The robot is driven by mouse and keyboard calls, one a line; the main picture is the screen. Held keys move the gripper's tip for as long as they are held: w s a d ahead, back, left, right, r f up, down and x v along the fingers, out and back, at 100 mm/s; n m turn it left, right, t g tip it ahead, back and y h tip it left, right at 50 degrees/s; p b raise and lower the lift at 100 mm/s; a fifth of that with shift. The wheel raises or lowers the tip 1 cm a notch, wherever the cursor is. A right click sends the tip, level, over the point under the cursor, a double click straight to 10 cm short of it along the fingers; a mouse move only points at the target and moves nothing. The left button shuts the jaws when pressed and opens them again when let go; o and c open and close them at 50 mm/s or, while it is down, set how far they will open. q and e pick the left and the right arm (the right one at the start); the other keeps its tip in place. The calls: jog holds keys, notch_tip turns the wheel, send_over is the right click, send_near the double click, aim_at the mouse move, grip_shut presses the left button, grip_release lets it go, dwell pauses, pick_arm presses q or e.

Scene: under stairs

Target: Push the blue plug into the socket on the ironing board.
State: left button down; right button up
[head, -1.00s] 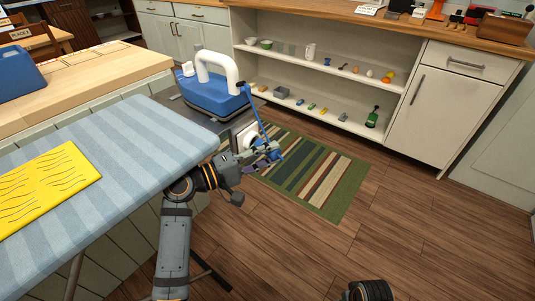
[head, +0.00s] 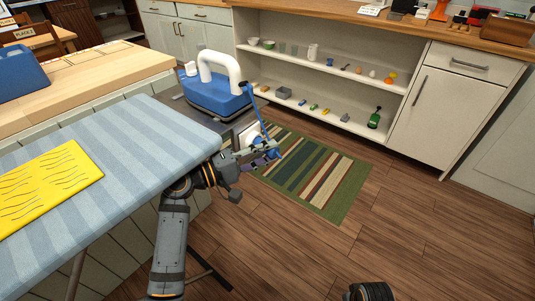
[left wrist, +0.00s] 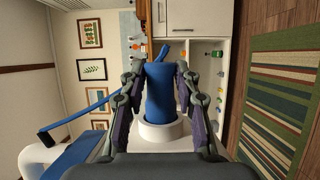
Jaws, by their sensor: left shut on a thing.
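The blue plug (left wrist: 158,90) is between the fingers of my left gripper (left wrist: 158,88), which is shut on it. In the left wrist view its wide lower end meets the round white socket (left wrist: 162,132); how deep it sits is hidden. In the head view my left gripper (head: 267,152) is just right of the white socket plate (head: 246,136), at the end of the ironing board (head: 110,145). A blue cord (head: 260,115) runs from the plug up to the blue and white iron (head: 215,95). My right gripper's fingers do not show.
A yellow slotted mat (head: 48,186) lies on the ironing board. A striped rug (head: 315,170) covers part of the wooden floor. White shelves (head: 325,75) with small items stand behind. The floor right of the rug is clear.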

pick_arm(q)
jog(key=shift+w+a, duration=0.35)
jog(key=shift+a, duration=0.1)
jog(key=shift+w+r, duration=0.1)
dwell(0.4)
jog(key=c, duration=1.4)
grip_release()
jog(key=o, duration=0.5)
jog(key=shift+a, duration=0.3)
jog(key=shift+d, duration=0.1)
jog(key=o, duration=0.5)
jog(key=shift+d, duration=0.1)
